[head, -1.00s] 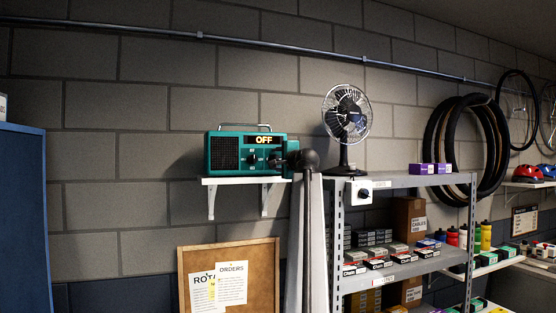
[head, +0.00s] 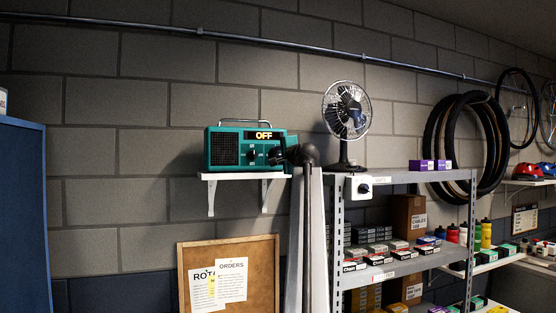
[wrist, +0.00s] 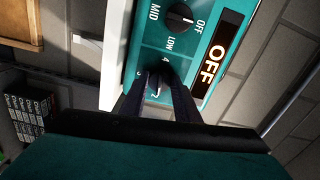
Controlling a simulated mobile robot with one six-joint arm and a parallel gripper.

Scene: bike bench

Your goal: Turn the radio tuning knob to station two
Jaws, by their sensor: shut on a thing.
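The teal radio (head: 226,149) stands on a small white wall shelf, and its display reads OFF. My gripper (head: 279,156) is at the right side of its front in the head view. In the wrist view the panel appears turned on its side. There my gripper (wrist: 156,92) is shut on the dark tuning knob (wrist: 153,82), with a finger on each side. A second knob (wrist: 180,18), marked OFF, LOW and MID, is free of my gripper.
A desk fan (head: 346,112) stands on the metal rack (head: 395,177) to the right. A white box with a dark knob (head: 359,187) is on the rack's front. A cork board (head: 262,258) is below the radio shelf (head: 245,176).

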